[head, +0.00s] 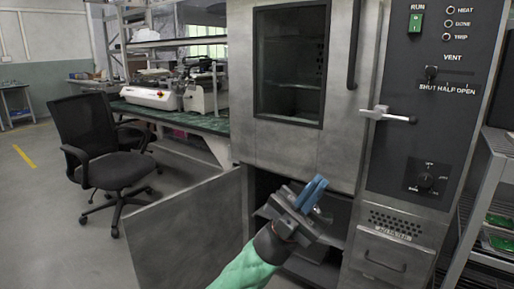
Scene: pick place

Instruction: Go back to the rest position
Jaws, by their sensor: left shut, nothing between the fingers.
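My left gripper (312,194) shows in the head view at the lower middle, on a green-sleeved arm. Its blue fingers are together with nothing between them. It is in front of the open lower compartment (262,188) of a grey metal oven (270,150). I cannot tell how far it is from the opening. The lower door (190,235) stands swung open to the left. The upper door with a dark window (290,62) is shut. My right gripper is not in view.
A black office chair (95,145) stands at the left on clear grey floor (50,220). A workbench (180,118) with white equipment (150,95) is behind it. A metal rack (485,185) with green boards stands at the right edge. A lever handle (388,115) sticks out from the oven front.

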